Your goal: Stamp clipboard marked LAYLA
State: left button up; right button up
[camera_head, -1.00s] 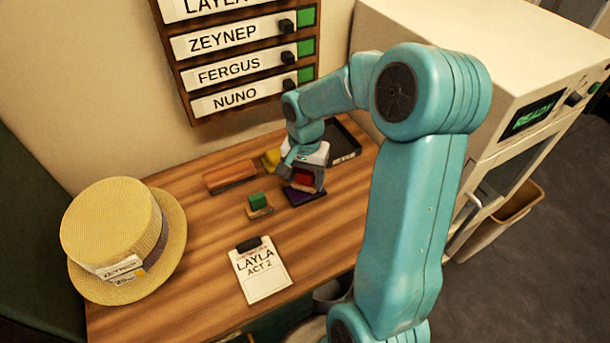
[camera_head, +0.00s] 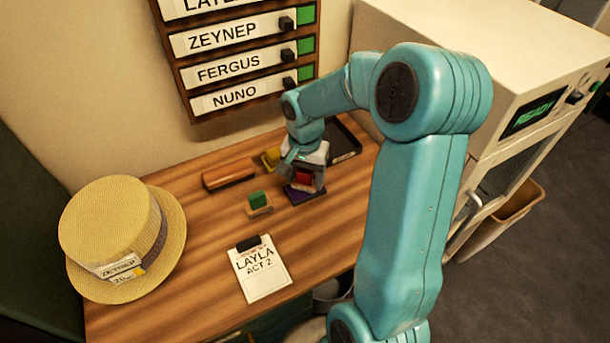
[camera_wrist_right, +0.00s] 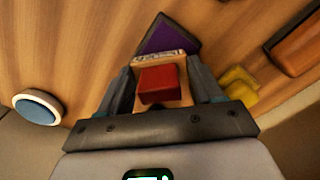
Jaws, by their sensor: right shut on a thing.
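The clipboard (camera_head: 263,285) reading LAYLA, ACT 2 lies flat near the table's front edge in the head view, its dark clip at the top. My right gripper (camera_head: 305,184) is shut on a red-topped stamp (camera_wrist_right: 158,84) with a pale wooden body. The stamp's red top (camera_head: 304,176) also shows between the fingers in the head view. The stamp is at the purple pad (camera_head: 299,198), which also shows just beyond it in the wrist view (camera_wrist_right: 168,38). I cannot tell whether stamp and pad touch. My left gripper is out of view.
A green-topped stamp (camera_head: 258,201) stands between pad and clipboard. An orange-brown block (camera_head: 228,175), a yellow thing (camera_head: 271,158) and a black tray (camera_head: 346,145) lie behind. A straw hat (camera_head: 112,230) is left. A round blue-topped thing (camera_wrist_right: 38,107) shows in the wrist view.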

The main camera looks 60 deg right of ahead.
dwell(0.5)
jog(key=shift+r+p, duration=2.6)
jog(key=shift+r, duration=0.95)
jog(key=shift+f, duration=0.1)
